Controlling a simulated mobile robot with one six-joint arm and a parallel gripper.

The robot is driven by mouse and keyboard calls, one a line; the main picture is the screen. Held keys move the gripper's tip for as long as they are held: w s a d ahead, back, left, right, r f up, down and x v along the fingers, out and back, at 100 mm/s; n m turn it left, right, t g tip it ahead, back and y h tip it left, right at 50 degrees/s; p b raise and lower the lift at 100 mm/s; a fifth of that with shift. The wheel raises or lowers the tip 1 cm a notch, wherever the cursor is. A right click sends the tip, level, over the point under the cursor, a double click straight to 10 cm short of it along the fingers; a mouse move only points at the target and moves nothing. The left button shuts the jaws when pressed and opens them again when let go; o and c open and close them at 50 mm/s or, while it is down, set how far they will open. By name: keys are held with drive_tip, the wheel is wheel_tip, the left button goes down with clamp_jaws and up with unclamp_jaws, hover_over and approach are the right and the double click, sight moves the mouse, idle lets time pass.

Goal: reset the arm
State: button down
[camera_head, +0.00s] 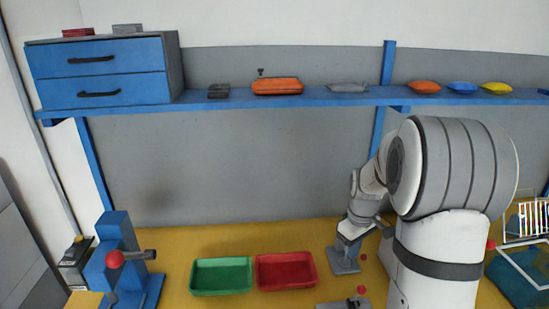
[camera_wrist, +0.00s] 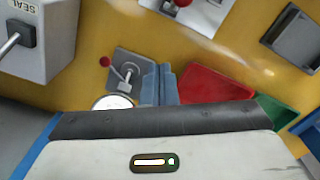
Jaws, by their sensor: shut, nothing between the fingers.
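My gripper (camera_wrist: 160,72) shows in the wrist view as two blue-grey fingers close together, shut and empty. Behind the fingers is a grey plate with a small lever fixture (camera_wrist: 127,73) and a red knob; I cannot tell whether the fingers touch it. In the head view my arm reaches down over the yellow bench, right of the red tray (camera_head: 287,271). Its end is low near the grey fixture, and the fingers are hard to make out there.
A green tray (camera_head: 221,276) adjoins the red one. A blue lever press (camera_head: 118,257) stands left. A grey box marked SEAL (camera_wrist: 35,38) shows in the wrist view. A blue shelf (camera_head: 300,98) with drawers (camera_head: 100,73) runs along the back. A white rack (camera_head: 531,219) stands right.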

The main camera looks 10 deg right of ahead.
drive_tip(key=s+a+r+m+t, duration=0.1)
drive_tip(key=s+a+r+m, duration=0.2)
drive_tip(key=s, duration=0.7)
drive_tip(key=s+a+r+m+t, duration=0.2)
drive_tip(key=s+a+r, duration=0.4)
drive_tip(key=s+a, duration=0.3)
drive_tip(key=shift+s+a+r+m, duration=0.15)
drive_tip(key=shift+s+r+m, duration=0.25)
drive_tip(key=shift+s, duration=0.55)
